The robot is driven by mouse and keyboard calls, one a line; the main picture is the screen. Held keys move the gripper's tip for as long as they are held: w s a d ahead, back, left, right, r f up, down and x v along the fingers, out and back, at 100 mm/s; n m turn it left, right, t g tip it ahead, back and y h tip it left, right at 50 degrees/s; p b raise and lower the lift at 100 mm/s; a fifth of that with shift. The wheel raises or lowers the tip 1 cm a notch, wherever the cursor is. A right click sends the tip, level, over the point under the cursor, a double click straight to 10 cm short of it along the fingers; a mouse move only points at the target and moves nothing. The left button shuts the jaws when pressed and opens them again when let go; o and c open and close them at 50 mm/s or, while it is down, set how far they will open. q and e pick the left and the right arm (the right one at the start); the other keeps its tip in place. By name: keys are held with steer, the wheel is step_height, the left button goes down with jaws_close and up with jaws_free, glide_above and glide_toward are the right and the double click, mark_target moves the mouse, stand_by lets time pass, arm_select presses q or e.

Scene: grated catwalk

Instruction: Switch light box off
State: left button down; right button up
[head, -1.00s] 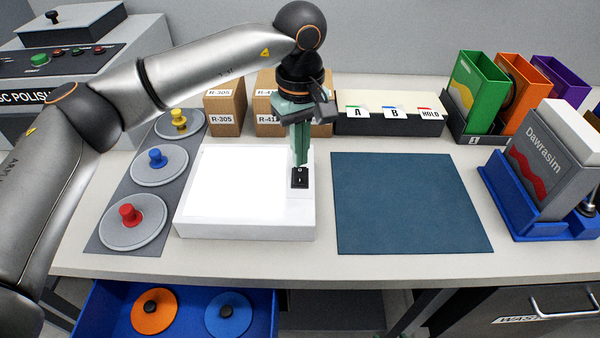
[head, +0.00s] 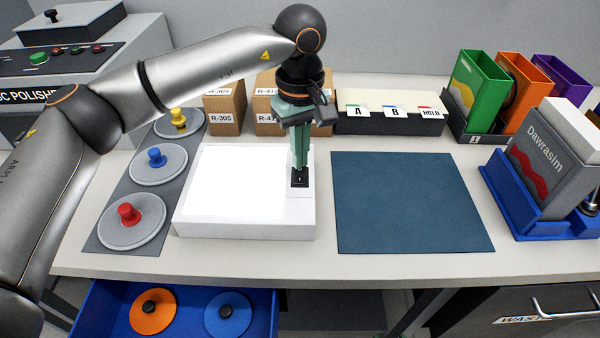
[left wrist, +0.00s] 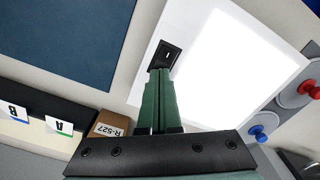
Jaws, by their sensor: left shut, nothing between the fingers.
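The light box (head: 240,222) is a white slab on the table, and its top panel (head: 233,180) glows bright white. A black rocker switch (head: 300,180) sits on its right side; in the left wrist view the switch (left wrist: 165,54) shows just beyond the fingertips. My left gripper (head: 301,166) points down with its green fingers shut and empty, the tips at the far edge of the switch. The fingers (left wrist: 158,74) hide part of the switch; I cannot tell whether they touch it. My right gripper is not in view.
A blue mat (head: 410,202) lies right of the light box. Lidded discs with red (head: 128,213), blue and yellow knobs stand left. Cardboard boxes (head: 226,108) and a black card file (head: 390,122) stand behind. An open blue drawer (head: 180,308) is below the front edge.

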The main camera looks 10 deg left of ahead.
arm_select(q)
steer(key=shift+f+b, duration=0.35)
steer(key=shift+f, duration=0.2)
steer(key=shift+r, duration=0.1)
steer(key=shift+r+p, duration=2.55)
steer(key=shift+r, duration=0.95)
steer(key=shift+f, duration=0.1)
